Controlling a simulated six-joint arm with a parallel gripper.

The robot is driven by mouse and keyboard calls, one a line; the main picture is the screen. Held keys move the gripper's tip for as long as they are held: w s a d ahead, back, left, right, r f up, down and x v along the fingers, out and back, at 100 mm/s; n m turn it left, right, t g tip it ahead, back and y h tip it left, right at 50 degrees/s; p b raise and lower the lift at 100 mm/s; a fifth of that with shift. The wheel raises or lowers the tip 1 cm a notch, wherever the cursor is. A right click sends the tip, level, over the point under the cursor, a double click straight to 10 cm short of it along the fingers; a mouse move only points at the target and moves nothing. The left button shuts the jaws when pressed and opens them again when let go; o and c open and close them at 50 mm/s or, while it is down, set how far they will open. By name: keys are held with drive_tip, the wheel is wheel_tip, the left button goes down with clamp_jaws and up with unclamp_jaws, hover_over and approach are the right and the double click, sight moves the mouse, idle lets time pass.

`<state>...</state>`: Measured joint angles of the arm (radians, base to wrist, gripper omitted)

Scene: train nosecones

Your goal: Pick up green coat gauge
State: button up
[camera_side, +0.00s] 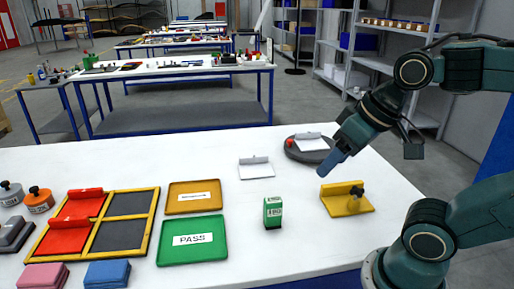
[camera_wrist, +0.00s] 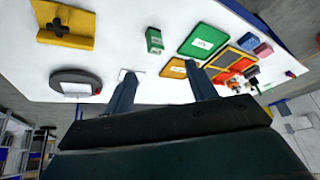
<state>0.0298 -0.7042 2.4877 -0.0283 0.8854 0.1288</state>
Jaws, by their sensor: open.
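The green coat gauge (camera_side: 272,212) is a small upright green block with a white label. It stands on the white table, right of the green PASS tray. In the wrist view, the green coat gauge (camera_wrist: 154,41) is beyond my fingertips, near the upper middle. My gripper (camera_side: 332,164) is above the table, up and to the right of the gauge and apart from it. In the wrist view, my gripper (camera_wrist: 160,78) has its two blue fingers spread with nothing held between them.
A yellow fixture with a dark knob (camera_side: 347,200) stands right of the gauge. A white plate (camera_side: 256,168) and a dark round disc (camera_side: 310,152) lie behind. The PASS tray (camera_side: 191,240), orange tray (camera_side: 194,196) and yellow-framed tray (camera_side: 125,204) fill the left.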

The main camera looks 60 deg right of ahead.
drive_tip(key=w+m, duration=0.2)
drive_tip(key=m+g+y, duration=0.2)
drive_tip(key=m+y, duration=0.1)
drive_tip(key=m, duration=2)
approach(275, 200)
drive_tip(key=shift+w+d+r, duration=0.1)
drive_tip(key=shift+w+r, duration=0.25)
drive_tip(key=shift+r, duration=0.15)
drive_tip(key=shift+x, duration=4.25)
drive_tip(key=shift+s+f, duration=0.15)
drive_tip(key=shift+a+f, duration=0.2)
drive_tip(key=shift+f, duration=0.6)
drive_tip(key=shift+a+f, duration=0.2)
drive_tip(key=shift+f, duration=0.65)
drive_tip(key=shift+x, duration=0.95)
